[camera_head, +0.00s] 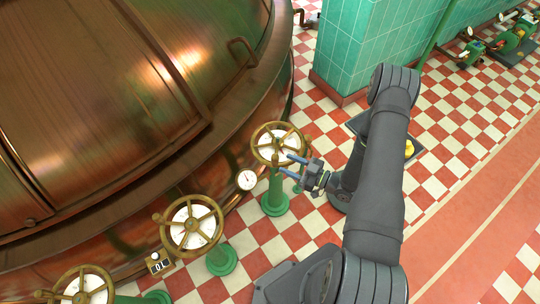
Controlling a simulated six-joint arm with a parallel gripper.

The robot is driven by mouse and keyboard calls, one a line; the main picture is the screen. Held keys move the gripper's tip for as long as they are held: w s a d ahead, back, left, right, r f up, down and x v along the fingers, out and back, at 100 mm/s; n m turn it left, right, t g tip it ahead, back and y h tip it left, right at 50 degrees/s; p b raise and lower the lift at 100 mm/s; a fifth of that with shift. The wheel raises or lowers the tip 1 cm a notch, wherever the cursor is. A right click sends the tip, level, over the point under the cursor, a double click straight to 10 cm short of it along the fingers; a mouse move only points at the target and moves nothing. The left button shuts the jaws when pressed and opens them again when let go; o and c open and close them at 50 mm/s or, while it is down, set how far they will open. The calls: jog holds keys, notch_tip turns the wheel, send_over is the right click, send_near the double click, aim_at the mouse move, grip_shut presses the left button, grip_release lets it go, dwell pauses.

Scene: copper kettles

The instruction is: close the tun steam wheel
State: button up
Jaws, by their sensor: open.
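Three brass handwheels with white dials stand in a row along the copper vessel; I cannot tell from this view which one is the tun steam wheel. The far wheel (265,137) is on a green pedestal. The middle wheel (185,235) and the near wheel (70,294) lie toward the lower left, the near one cut by the frame edge. My gripper (291,166) is open, its blue-grey fingers pointing left at the lower right of the far wheel. The fingertips overlap its rim in the picture; I cannot tell whether they touch it.
The large copper vessel (120,100) fills the left. A small gauge (247,180) sits below the far wheel, and a number plate (158,261) beside the middle one. A green tiled pillar (345,45) stands behind.

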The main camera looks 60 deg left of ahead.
jog(key=x, duration=0.8)
jog(key=shift+a, duration=0.1)
grip_shut()
